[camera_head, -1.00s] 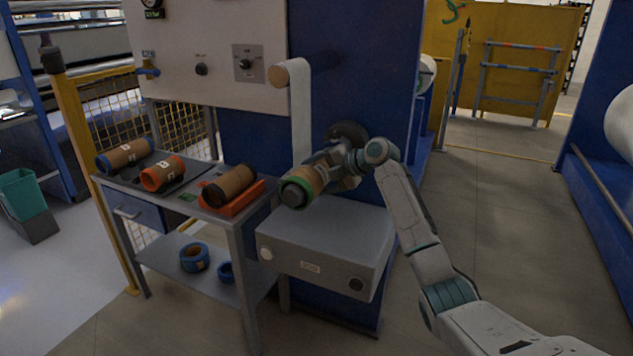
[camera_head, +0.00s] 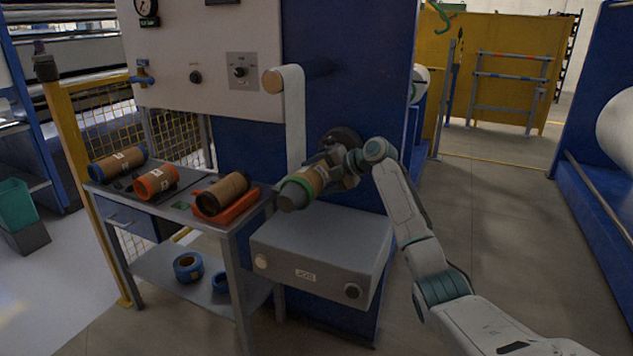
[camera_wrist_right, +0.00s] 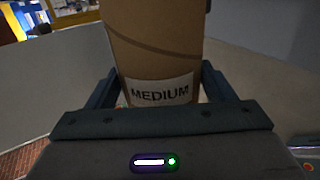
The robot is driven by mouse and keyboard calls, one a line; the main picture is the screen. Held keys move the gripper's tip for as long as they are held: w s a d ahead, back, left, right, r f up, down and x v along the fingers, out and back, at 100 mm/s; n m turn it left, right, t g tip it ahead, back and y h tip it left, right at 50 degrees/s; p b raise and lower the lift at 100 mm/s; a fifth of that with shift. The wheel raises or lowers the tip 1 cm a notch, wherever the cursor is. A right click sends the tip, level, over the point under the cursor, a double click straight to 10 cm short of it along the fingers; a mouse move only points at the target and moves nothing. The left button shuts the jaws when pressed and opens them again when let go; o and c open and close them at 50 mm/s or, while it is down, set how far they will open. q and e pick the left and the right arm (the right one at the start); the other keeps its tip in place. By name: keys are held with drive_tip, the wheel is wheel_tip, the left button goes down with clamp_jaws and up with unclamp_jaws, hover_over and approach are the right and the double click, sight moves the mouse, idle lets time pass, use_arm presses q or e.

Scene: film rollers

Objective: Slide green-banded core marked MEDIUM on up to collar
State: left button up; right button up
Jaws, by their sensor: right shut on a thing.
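The green-banded core (camera_head: 314,179) is a brown cardboard tube. In the head view it sits around a grey spindle, whose blunt nose (camera_head: 292,195) sticks out past the green end. The right wrist view shows the core (camera_wrist_right: 155,50) with its MEDIUM label facing the camera. My right gripper (camera_head: 334,172) is shut on the core from the right. A dark round collar (camera_head: 339,137) shows on the blue machine behind; the gripper hides the far end of the core and any gap to the collar. My left gripper is not in view.
A grey bench (camera_head: 165,210) at left carries a blue-banded core (camera_head: 118,163), an orange-banded core (camera_head: 155,182) and a black-banded core (camera_head: 224,190) on an orange cradle. A grey box (camera_head: 318,247) stands below the spindle. A white web (camera_head: 294,118) hangs beside it.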

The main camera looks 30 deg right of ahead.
drive_tip(key=shift+w+d, duration=0.3)
drive_tip(key=shift+d, duration=0.1)
drive_tip(key=shift+r, duration=0.15)
drive_tip(key=o, duration=1.2)
drive_tip(key=shift+d, duration=0.1)
drive_tip(key=shift+o, duration=0.2)
